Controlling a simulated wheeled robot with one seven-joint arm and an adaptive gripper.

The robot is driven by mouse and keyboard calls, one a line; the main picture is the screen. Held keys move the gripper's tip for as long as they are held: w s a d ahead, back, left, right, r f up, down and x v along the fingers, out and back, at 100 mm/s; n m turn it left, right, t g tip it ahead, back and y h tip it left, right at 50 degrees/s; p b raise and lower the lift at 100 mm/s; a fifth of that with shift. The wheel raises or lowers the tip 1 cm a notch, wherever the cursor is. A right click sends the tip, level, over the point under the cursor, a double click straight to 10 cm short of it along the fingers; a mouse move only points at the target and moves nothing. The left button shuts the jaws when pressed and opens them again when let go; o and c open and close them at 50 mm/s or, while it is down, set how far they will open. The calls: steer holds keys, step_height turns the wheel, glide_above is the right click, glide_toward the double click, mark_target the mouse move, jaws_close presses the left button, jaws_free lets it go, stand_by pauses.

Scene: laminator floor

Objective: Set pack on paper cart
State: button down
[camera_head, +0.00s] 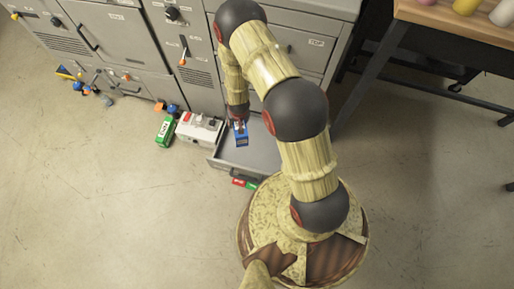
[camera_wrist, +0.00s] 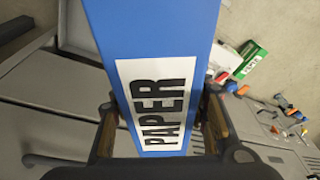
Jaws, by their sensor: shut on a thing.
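A blue pack (camera_head: 241,137) with a white label hangs in my gripper (camera_head: 239,122), above the open grey drawer of the cabinet. In the wrist view the blue pack (camera_wrist: 150,30) fills the middle, and its label reads PAPER. The fingers of my gripper (camera_wrist: 160,125) are shut on it, one at each side. The far end of the pack runs out of the wrist view. I cannot tell which thing in view is the paper cart.
The open drawer (camera_head: 262,156) juts from the grey cabinets (camera_head: 130,45). Red and green packs (camera_head: 244,183) lie at its front. A white box (camera_head: 199,129), a green box (camera_head: 165,132) and several tools lie left along the cabinets. A wooden-topped table (camera_head: 455,20) stands right. Left floor is clear.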

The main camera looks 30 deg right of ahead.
steer(key=d+f+m+b, duration=0.3)
steer(key=f+b, duration=0.1)
steer(key=f, duration=1.2)
steer(key=m+h+b, duration=0.2)
steer(key=b, duration=0.7)
glide_above(255, 154)
steer(key=shift+g, duration=0.4)
steer(key=f, duration=2.5)
steer(key=shift+s+a+f, duration=0.4)
steer(key=c, duration=1)
jaws_free()
steer(key=shift+s+f, duration=0.1)
